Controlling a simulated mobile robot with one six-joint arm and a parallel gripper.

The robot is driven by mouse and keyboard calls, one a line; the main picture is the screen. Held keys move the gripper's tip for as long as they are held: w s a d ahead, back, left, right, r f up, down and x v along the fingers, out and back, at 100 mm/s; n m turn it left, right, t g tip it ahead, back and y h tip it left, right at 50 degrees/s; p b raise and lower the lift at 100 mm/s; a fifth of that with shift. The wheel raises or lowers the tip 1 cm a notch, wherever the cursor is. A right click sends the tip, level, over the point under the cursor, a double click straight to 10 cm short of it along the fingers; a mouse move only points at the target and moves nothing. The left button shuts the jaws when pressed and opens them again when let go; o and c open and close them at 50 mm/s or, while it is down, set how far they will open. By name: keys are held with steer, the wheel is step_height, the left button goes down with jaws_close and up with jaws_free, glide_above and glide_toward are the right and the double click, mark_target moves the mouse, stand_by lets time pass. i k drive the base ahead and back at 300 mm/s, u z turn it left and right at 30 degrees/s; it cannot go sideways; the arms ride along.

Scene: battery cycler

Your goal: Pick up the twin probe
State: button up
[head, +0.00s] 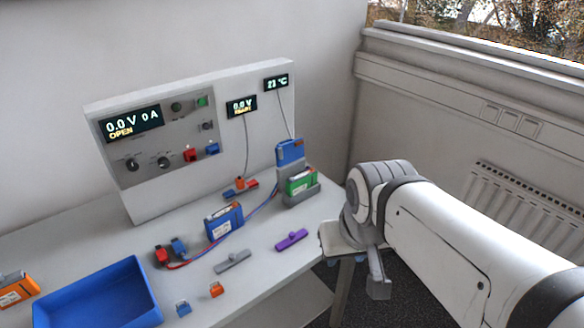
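The twin probe looks to be the small red-orange and blue piece (240,187) lying on the table at the foot of the panel, in the head view. A thin dark cable runs from it up to the small voltage display (241,106). My gripper (378,287) is at the right end of the table, well to the right of the probe and apart from it. Only a grey part of it shows, hanging below my wrist; whether its fingers are open or shut cannot be seen.
A blue battery (224,222), red and blue clips (162,256) with leads, and grey (233,261) and purple (292,240) handled pieces lie in front. A holder (300,198) with a green battery stands right of the probe. A blue tray (60,307) is front left.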

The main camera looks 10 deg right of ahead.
mark_target(241, 187)
steer(key=i, duration=0.5)
steer(key=u, duration=1.45)
steer(key=k, duration=1)
steer(key=z, duration=0.95)
steer(key=i, duration=1)
steer(key=z, duration=0.05)
